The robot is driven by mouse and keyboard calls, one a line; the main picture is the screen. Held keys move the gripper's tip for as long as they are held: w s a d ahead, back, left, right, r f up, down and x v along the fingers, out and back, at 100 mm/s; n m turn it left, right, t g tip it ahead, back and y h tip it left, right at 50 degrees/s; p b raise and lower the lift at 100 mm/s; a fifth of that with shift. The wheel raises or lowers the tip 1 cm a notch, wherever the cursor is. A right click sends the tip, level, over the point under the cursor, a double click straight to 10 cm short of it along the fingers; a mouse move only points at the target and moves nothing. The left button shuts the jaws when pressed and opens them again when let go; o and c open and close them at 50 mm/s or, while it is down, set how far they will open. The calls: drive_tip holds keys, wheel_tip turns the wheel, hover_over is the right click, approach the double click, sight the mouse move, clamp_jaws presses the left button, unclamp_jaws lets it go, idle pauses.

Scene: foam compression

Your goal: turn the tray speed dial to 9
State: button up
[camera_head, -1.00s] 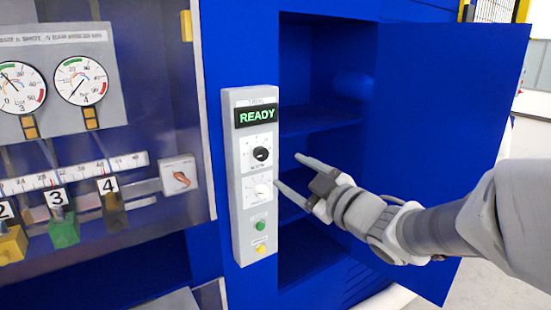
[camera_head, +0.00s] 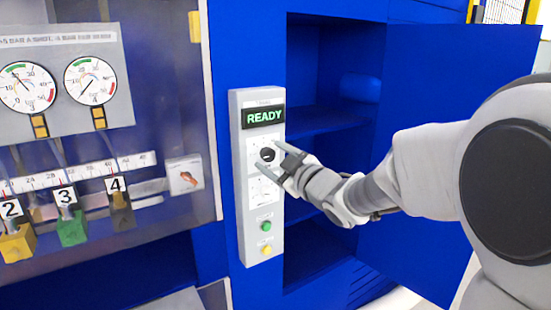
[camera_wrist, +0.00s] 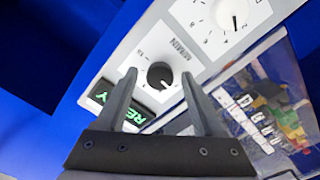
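The control panel (camera_head: 243,215) is a tall grey box with a lit READY display (camera_head: 264,117). Its upper dial has a black knob (camera_head: 267,154); in the wrist view this knob (camera_wrist: 160,75) sits on a white scale beside a label that appears to read M/MIN. The number it points to is too small to read. My gripper (camera_head: 270,157) is open at the panel; in the wrist view its fingers (camera_wrist: 158,76) straddle the black knob. I cannot tell if they touch it.
A green button (camera_head: 266,226) and a yellow button (camera_head: 266,250) are low on the panel. An open blue cabinet with shelves (camera_head: 325,120) is to the right. A clear window with gauges (camera_head: 95,82) and numbered blocks is to the left.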

clamp_jaws()
drive_tip(key=shift+m, duration=0.3)
drive_tip(key=m+p, duration=0.1)
drive_tip(key=m, duration=0.3)
drive_tip(key=shift+p, duration=0.3)
drive_tip(key=m+p, duration=0.2)
drive_tip(key=m, duration=0.2)
drive_tip(key=shift+m, duration=0.4)
drive_tip(key=m+p, duration=0.2)
drive_tip(key=m, duration=0.2)
drive_tip(key=shift+m, duration=0.3)
drive_tip(key=shift+m+p, duration=1.1)
drive_tip(key=shift+m, duration=0.8)
drive_tip(key=shift+f, duration=0.1)
